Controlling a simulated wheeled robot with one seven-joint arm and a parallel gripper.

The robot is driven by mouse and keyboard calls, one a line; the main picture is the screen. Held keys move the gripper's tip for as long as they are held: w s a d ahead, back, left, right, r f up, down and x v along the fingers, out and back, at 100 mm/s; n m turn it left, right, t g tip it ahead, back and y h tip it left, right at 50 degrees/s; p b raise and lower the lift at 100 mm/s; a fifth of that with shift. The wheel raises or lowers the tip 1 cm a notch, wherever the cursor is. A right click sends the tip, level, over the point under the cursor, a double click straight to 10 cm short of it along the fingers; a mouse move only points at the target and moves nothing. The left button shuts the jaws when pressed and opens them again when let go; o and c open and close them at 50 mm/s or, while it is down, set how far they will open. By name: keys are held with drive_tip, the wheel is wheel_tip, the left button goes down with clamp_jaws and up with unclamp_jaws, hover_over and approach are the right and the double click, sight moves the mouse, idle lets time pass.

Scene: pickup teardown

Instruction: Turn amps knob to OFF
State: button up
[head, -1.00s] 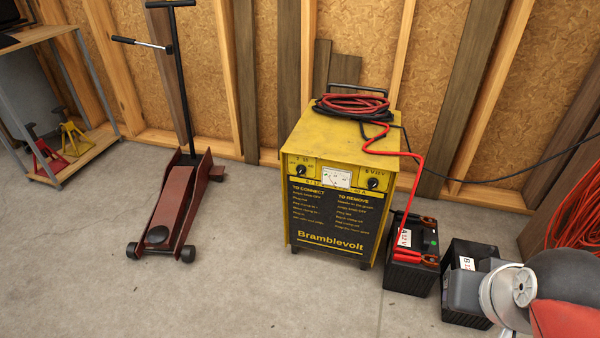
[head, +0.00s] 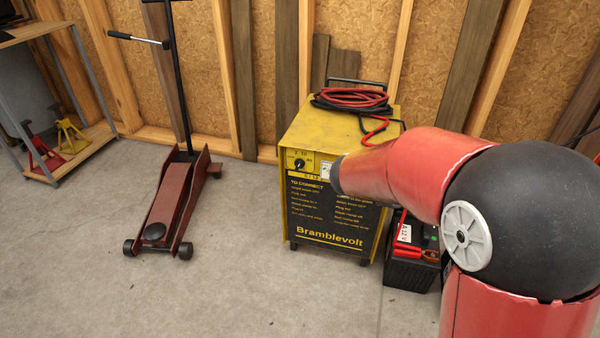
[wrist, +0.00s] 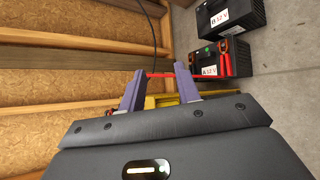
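The yellow charger (head: 340,125) stands upright on the floor against the wall. On its front, the left knob (head: 299,164) is dark and round with a light pointer mark. Its dial lettering is too small to read surely. Part of the white meter (head: 326,172) shows beside it. My arm hides the right knob seen earlier. My gripper (wrist: 160,70) shows in the wrist view with two purple fingers apart and nothing between them in its grip. A bit of the yellow charger (wrist: 160,101) shows beyond the fingers. In the head view the gripper is hidden behind my arm.
Red and black cables (head: 352,100) lie coiled on the charger. Battery A (wrist: 232,58) and another battery (wrist: 229,17) stand on the floor beside it. A red floor jack (head: 172,200) is left of the charger. Open floor (head: 250,280) lies in front.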

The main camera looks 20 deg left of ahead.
drive_tip(key=w+a+f+n+t+y, duration=0.1)
drive_tip(key=w+a+f+n+t, duration=0.15)
drive_tip(key=a, duration=0.35)
drive_tip(key=w+a+f+n+t, duration=0.2)
drive_tip(key=w+a+f+n, duration=0.15)
drive_tip(key=a, duration=0.25)
drive_tip(key=n+t+y+b, duration=0.1)
drive_tip(key=n+t+y, duration=0.4)
drive_tip(key=n+y, duration=0.4)
approach(298, 166)
drive_tip(key=w+n+h, duration=0.1)
drive_tip(key=shift+g, duration=0.25)
drive_tip(key=w, duration=0.7)
drive_tip(key=shift+w+a+r, duration=0.2)
drive_tip(key=shift+a, duration=0.05)
clamp_jaws()
